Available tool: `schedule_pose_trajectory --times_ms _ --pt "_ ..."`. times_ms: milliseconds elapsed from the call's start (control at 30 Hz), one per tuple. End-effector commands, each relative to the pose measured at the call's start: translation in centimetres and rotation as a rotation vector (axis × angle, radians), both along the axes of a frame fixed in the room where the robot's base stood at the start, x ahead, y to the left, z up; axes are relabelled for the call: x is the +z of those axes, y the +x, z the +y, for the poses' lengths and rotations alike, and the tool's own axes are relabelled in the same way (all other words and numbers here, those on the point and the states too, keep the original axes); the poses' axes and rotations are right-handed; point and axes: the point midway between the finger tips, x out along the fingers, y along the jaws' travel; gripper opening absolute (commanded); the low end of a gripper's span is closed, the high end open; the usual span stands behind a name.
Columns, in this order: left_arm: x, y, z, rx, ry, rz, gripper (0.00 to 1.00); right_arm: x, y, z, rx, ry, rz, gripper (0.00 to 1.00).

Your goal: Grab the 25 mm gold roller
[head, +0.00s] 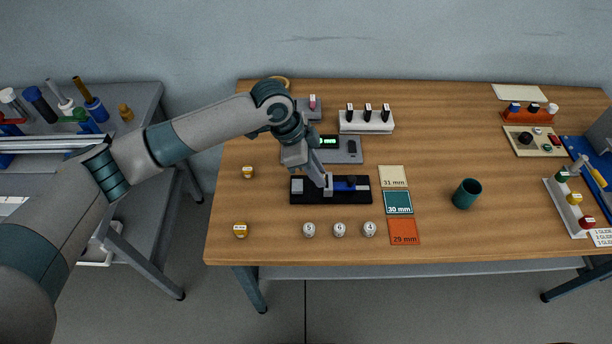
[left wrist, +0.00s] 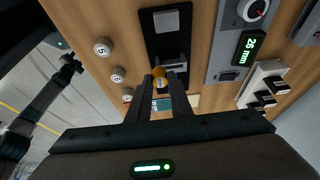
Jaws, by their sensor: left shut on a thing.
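A gold roller (left wrist: 160,77) with a pale label sits between the fingertips of my left gripper (left wrist: 161,84) in the left wrist view. My left gripper (head: 324,184) is shut on it, over the black fixture (head: 306,190) with grey blocks and a blue part. Whether the roller touches the fixture I cannot tell. In the head view the held roller is hidden. Two other gold rollers stand at the table's left, an upper one (head: 248,172) and a lower one (head: 240,230); their labels are too small to read. My right gripper is not in view.
Several white numbered rollers (head: 339,230) stand in front of the fixture. Cards marked 31 mm (head: 393,175), 30 mm (head: 398,203) and 29 mm (head: 404,232) lie to its right. A grey gauge with a green display (head: 328,142) is behind. A green cup (head: 466,194) stands farther right.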

Motion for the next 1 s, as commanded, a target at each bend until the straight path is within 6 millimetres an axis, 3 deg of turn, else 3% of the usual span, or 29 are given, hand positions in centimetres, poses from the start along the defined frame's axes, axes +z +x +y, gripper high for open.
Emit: schedule_pose_trajectory --times_ms 200,400,1000 --pt "2.3 -2.6 -3.4 -0.006 -0.002 -0.002 0.00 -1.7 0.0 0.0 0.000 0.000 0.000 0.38" --pt "4.0 -4.1 -5.4 -0.002 -0.002 -0.002 0.00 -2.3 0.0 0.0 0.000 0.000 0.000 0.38" --pt "4.7 -4.8 -6.2 0.000 0.000 0.000 0.00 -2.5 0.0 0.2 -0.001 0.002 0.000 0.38"
